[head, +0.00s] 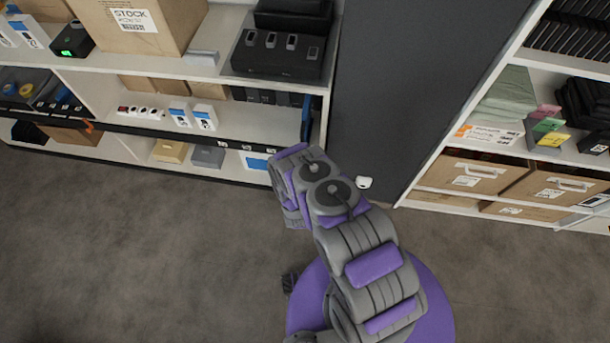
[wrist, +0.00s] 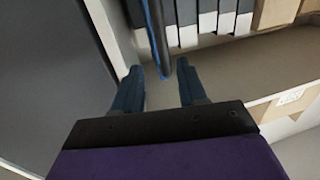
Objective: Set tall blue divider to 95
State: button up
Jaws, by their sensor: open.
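The tall blue divider (head: 306,118) stands upright at the right end of the middle shelf in the head view. In the wrist view, a dark bar with a bright blue edge (wrist: 157,38) runs down from the top; it looks like this divider. My gripper (wrist: 159,72) is open, and the bar's lower end shows in the gap between its two dark blue fingers. I cannot tell whether either finger touches it. In the head view my arm covers the fingers.
A white shelf board (head: 230,125) carries small white boxes (head: 204,117) and a row of dark upright items (head: 268,96). A dark grey panel (head: 400,90) stands right of this unit. Another shelf holds brown cartons (head: 470,171). The floor (head: 130,250) at left is clear.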

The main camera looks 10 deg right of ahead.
jog(key=s+a+b, duration=0.1)
jog(key=s+b, duration=0.1)
jog(key=s, duration=0.6)
jog(key=shift+s+b, duration=0.3)
jog(key=shift+s, duration=0.05)
dwell(0.8)
jog(key=shift+a, duration=0.1)
